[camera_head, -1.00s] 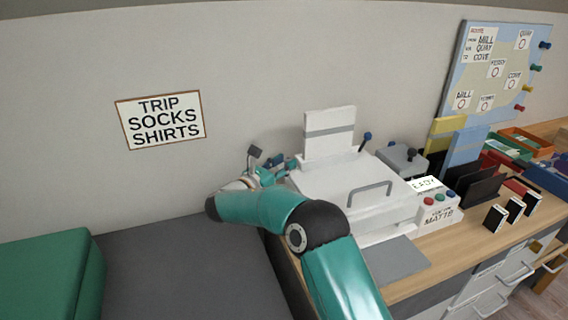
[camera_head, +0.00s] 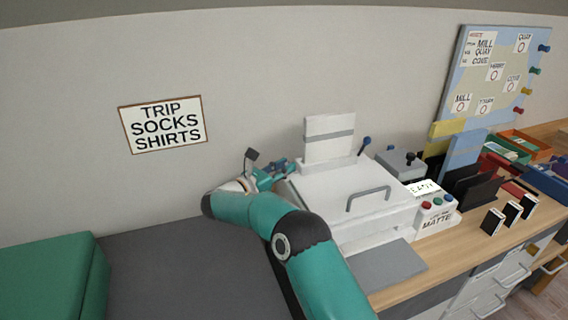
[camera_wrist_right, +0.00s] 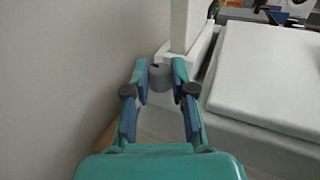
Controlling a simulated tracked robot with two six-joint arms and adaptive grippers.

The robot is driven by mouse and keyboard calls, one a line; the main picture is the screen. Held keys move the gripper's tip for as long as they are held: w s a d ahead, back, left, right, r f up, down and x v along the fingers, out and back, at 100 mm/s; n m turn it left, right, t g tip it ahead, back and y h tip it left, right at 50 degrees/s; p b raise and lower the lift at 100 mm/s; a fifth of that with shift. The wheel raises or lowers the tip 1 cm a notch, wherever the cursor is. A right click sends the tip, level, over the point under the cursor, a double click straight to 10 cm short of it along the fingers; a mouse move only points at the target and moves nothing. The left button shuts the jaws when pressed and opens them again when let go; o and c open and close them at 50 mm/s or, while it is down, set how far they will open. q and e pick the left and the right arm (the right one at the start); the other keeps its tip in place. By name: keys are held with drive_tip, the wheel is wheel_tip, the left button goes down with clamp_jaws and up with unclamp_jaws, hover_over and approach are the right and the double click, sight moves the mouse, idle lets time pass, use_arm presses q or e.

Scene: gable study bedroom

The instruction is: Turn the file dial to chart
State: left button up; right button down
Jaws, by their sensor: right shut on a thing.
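A grey round knob (camera_wrist_right: 160,78), which looks like the file dial, sits at the left rear side of the white printer (camera_head: 352,192). My right gripper (camera_wrist_right: 160,70) is shut on this knob, with one finger on each side of it in the right wrist view. In the head view my right gripper (camera_head: 283,168) is at the printer's left rear edge, and the knob is hidden there. No file label or pointer mark on the dial can be read. My left gripper is not in view.
The printer has a lid handle (camera_head: 368,196) and an upright paper support (camera_head: 330,138). A button panel (camera_head: 437,210) reading MATTE stands to its right. A wall sign (camera_head: 163,124) reads TRIP SOCKS SHIRTS. The wall is close to my right gripper's left.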

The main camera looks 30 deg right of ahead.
drive_tip(key=shift+w+r+m+g+p, duration=0.2)
drive_tip(key=shift+r+m+g+p, duration=0.1)
drive_tip(key=shift+m+g+p, duration=0.3)
drive_tip(key=shift+f+g+p, duration=0.15)
drive_tip(key=shift+g+p, duration=0.35)
drive_tip(key=shift+g, duration=0.1)
drive_tip(key=c, duration=1.2)
unclamp_jaws()
drive_tip(key=shift+a+f, duration=0.1)
drive_tip(key=shift+c, duration=0.2)
drive_tip(key=a, duration=1.2)
drive_tip(key=shift+s, duration=0.25)
drive_tip(key=shift+f, duration=0.1)
